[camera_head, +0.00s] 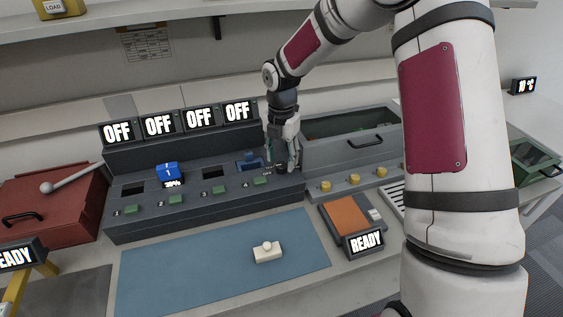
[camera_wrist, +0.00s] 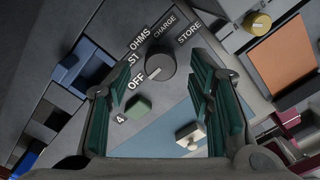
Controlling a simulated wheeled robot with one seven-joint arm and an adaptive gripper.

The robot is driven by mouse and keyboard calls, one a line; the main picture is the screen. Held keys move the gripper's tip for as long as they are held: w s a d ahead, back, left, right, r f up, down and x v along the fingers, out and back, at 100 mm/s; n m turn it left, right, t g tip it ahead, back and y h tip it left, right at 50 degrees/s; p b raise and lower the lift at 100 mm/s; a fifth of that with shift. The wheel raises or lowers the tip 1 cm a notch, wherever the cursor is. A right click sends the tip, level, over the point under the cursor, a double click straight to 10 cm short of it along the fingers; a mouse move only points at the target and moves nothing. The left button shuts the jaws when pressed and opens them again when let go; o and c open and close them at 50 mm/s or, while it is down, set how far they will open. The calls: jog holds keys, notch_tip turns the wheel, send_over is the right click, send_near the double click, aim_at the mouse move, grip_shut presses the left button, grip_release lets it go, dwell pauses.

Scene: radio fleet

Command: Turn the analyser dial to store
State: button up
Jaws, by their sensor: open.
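My gripper (camera_head: 283,161) is open, pointing down over the right end of the dark analyser (camera_head: 140,220). In the wrist view its green-padded fingers (camera_wrist: 160,82) stand apart, with the dial between them in the picture. I cannot tell whether they touch it. In the head view my gripper mostly hides the dial.
Several OFF displays (camera_head: 158,125) stand behind the analyser panel. A blue battery (camera_head: 168,171) sits in one bay; another blue piece (camera_head: 249,160) is left of my gripper. A blue mat (camera_head: 190,270) with a white block (camera_head: 267,252) lies in front.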

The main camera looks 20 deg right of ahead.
jog(key=shift+f, duration=1.1)
grip_shut()
